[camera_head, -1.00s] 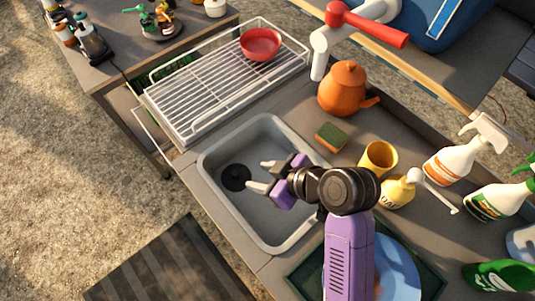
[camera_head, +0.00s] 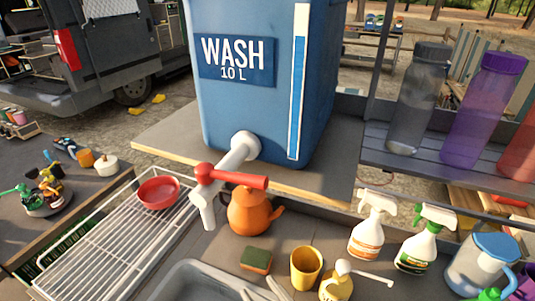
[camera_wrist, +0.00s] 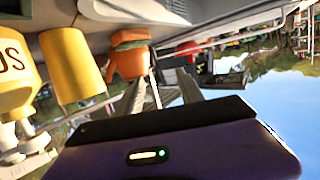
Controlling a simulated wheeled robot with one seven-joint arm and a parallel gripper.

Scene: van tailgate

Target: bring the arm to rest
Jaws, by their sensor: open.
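My gripper (camera_wrist: 160,82) shows in the wrist view with two grey fingers spread apart and nothing between them. Its purple body fills the bottom of that view. In the head view only pale fingertips (camera_head: 268,290) show at the bottom edge, over the sink (camera_head: 195,280); the rest of the arm is out of frame. The wrist view is upside down. It shows the orange kettle (camera_wrist: 128,62), the sponge (camera_wrist: 130,38) and the yellow cup (camera_wrist: 68,65) beyond the fingers, apart from them.
The blue water tank (camera_head: 265,110) with its red-handled tap (camera_head: 230,178) stands behind the sink. The drying rack (camera_head: 110,250) holds a red bowl (camera_head: 158,192). A yellow soap dispenser (camera_head: 337,288) and spray bottles (camera_head: 370,225) stand to the right.

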